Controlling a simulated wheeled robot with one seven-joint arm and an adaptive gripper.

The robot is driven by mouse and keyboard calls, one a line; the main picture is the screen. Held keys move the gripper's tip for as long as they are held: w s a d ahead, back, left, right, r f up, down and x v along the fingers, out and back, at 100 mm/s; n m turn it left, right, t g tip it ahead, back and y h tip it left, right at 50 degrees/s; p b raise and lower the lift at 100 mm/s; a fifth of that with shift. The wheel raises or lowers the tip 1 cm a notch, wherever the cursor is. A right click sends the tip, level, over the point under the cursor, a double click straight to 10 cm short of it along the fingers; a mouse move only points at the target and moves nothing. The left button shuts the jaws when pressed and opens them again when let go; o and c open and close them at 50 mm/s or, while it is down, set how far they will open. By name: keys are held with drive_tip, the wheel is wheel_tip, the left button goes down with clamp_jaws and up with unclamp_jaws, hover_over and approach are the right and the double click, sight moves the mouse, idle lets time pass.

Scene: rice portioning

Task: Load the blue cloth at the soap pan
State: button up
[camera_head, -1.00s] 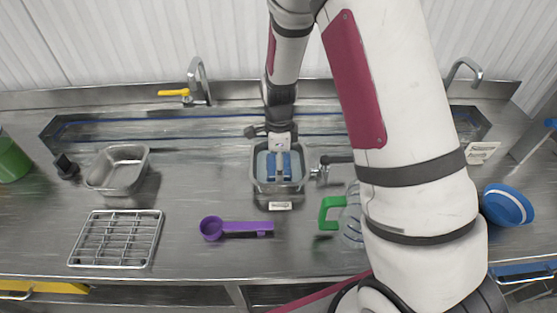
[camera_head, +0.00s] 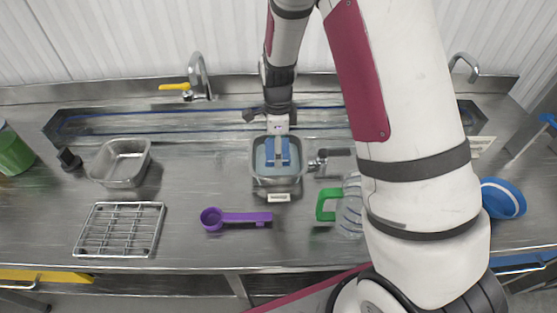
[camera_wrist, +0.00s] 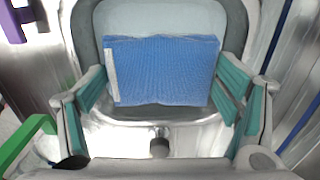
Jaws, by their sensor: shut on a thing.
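The soap pan (camera_head: 277,181) is a metal pan with pale bluish liquid, standing in the middle of the counter with a white label in front. The blue cloth (camera_head: 271,160) is at the pan's opening, partly covered by my gripper (camera_head: 278,154), which points down over the pan. In the wrist view the cloth (camera_wrist: 165,70) is a flat blue ribbed rectangle with a white strip at its left edge. It lies between the teal-padded fingers of my gripper (camera_wrist: 168,85), which is shut on it. The pan (camera_wrist: 165,135) shows around it. Whether the cloth touches the liquid I cannot tell.
A purple scoop (camera_head: 240,217) lies in front of the pan. An empty metal pan (camera_head: 121,164) and a wire rack (camera_head: 120,230) stand left. A green-handled clear jug (camera_head: 351,208) and a blue bowl (camera_head: 503,198) are right. A sink trough with faucets (camera_head: 200,72) runs behind.

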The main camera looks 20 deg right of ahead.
drive_tip(key=shift+r+p, duration=0.7)
drive_tip(key=shift+r, duration=1.8)
idle(0.3)
drive_tip(key=shift+r+p, duration=0.6)
drive_tip(key=shift+r, duration=1.4)
